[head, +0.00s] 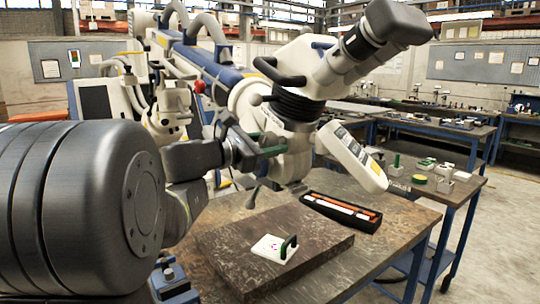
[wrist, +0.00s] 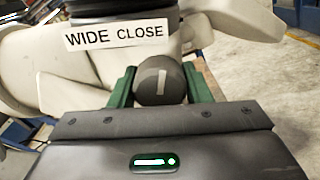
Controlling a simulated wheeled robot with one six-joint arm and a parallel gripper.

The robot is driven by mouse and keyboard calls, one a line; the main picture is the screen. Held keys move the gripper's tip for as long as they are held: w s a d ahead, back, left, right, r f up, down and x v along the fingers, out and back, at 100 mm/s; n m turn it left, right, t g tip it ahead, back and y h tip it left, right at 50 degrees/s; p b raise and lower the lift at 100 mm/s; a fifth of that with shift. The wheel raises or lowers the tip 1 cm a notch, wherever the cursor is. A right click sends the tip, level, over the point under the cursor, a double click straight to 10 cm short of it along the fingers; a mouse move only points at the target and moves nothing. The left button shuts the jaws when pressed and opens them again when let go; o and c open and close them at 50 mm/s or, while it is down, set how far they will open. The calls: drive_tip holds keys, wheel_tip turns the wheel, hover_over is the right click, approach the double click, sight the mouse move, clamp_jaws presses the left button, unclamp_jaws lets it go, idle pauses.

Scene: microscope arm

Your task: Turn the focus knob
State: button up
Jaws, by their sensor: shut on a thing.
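The focus knob (wrist: 150,88) is a dark round knob with a pale line mark on its face, and it sits below a white label (wrist: 117,35) reading "WIDE CLOSE". My gripper (wrist: 159,74) has its two green fingers on either side of the knob, shut on it. The pale mark leans slightly right of upright. In the head view my gripper (head: 270,142) is at the side of the white microscope head (head: 300,62), below its black bellows. The knob between the fingers is hard to make out there.
A workbench (head: 225,220) below holds a dark slab (head: 320,245) with a small white plate with a green handle (head: 275,248), and a black tray (head: 342,212) with orange items. A white control panel (head: 352,155) hangs close on the right. Open floor lies further right.

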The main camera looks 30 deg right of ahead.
drive_tip(key=shift+m+b, duration=2)
drive_tip(key=shift+b, duration=0.05)
drive_tip(key=o, duration=1)
drive_tip(key=a, duration=0.9)
drive_tip(key=s+a, duration=0.1)
drive_tip(key=a, duration=0.3)
drive_tip(key=shift+a, duration=0.4)
drive_tip(key=d, duration=0.9)
drive_tip(key=w+d, duration=0.1)
drive_tip(key=d, duration=0.3)
drive_tip(key=shift+d, duration=0.4)
